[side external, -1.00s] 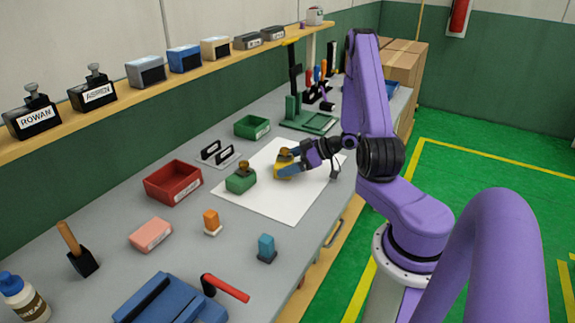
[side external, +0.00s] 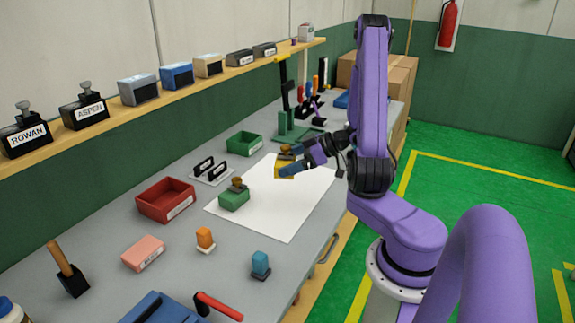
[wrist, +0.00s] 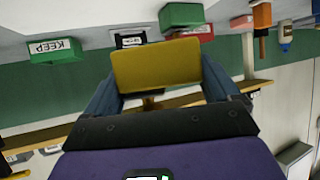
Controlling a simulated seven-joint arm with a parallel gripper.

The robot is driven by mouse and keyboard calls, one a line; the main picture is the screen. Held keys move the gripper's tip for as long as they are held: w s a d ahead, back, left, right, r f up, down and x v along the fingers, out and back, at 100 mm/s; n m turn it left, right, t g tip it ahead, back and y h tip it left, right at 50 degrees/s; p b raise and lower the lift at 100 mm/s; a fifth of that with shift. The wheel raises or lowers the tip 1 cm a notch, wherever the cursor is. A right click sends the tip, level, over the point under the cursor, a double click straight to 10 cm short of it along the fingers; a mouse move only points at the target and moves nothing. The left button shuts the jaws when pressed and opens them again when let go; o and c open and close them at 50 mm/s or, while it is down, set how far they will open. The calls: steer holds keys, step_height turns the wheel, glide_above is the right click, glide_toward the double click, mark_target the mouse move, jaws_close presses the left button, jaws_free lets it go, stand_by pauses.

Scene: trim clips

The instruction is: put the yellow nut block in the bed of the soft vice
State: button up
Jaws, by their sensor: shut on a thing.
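The yellow nut block (side external: 284,170), with a brown knob on top, is held in my gripper (side external: 289,160). It appears above the far part of the white sheet, apart from it. In the wrist view the block (wrist: 157,65) sits between the two blue-grey fingers of my gripper (wrist: 158,88), its broad yellow face filling the gap. A blue vice-like body (side external: 158,309) with a red handle (side external: 218,305) is cut off by the bottom edge of the side view; its bed is not clearly visible.
A green block with a knob (side external: 234,198) stands on the white sheet (side external: 285,215). A red bin (side external: 166,200), a pink block (side external: 143,253), an orange piece (side external: 205,239) and a blue piece (side external: 261,265) stand nearer. A green bin (side external: 244,143) is behind.

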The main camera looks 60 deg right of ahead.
steer(key=shift+s+a+r, duration=2.15)
steer(key=shift+s, duration=1.85)
steer(key=w+a+r, duration=0.2)
steer(key=w+a, duration=0.5)
steer(key=w+a+r+m+h, duration=0.1)
steer(key=w+a+r, duration=0.2)
steer(key=w+a, duration=0.5)
steer(key=shift+w, duration=0.25)
steer(key=w+r+m+t+h, duration=0.1)
steer(key=w+r+m+h, duration=0.1)
steer(key=w, duration=0.6)
steer(key=shift+m+h, duration=0.7)
steer(key=shift+h, duration=0.2)
